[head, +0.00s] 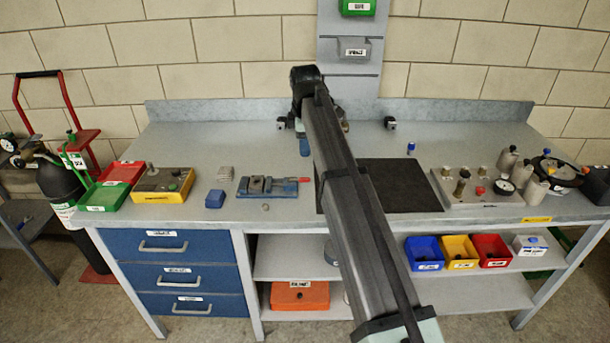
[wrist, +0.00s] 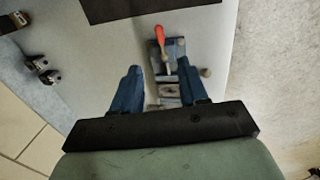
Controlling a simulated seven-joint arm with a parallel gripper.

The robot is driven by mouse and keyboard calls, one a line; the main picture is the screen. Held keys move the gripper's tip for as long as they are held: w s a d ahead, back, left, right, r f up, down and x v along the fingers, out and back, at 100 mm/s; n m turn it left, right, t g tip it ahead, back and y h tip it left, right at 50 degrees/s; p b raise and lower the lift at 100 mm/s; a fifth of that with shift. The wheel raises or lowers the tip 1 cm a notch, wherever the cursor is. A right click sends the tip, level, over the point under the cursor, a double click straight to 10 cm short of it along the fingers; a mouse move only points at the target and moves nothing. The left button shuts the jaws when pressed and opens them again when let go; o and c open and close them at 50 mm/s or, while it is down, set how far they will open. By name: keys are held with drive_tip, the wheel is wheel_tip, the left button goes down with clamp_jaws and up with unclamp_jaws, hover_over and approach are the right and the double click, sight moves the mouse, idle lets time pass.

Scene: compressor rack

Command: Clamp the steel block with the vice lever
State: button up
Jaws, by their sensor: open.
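The vice (head: 268,187) has a blue base and grey metal jaws and lies on the bench left of centre. Its red lever (head: 304,180) sticks out at the right end. In the wrist view the vice (wrist: 170,92) shows between and beyond my fingers, with the red lever (wrist: 159,36) at its far end. Grey metal pieces sit in the vice; I cannot tell which is the steel block. My gripper (wrist: 158,78) is open and empty, its two blue fingers apart. In the head view my arm hides most of the gripper; a blue fingertip shows behind the vice.
A grey block (head: 225,173) and a blue block (head: 215,198) stand left of the vice. A small round piece (head: 265,207) lies in front of it. A black mat (head: 400,186) lies to the right. A yellow control box (head: 163,185) stands further left.

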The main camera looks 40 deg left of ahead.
sight(305, 179)
drive_tip(key=f, duration=0.4)
drive_tip(key=w+a+f, duration=0.1)
drive_tip(key=f, duration=0.4)
drive_tip(key=w+a+f, duration=0.1)
drive_tip(key=f, duration=0.3)
drive_tip(key=shift+f, duration=0.2)
drive_tip(key=shift+c, duration=0.2)
clamp_jaws()
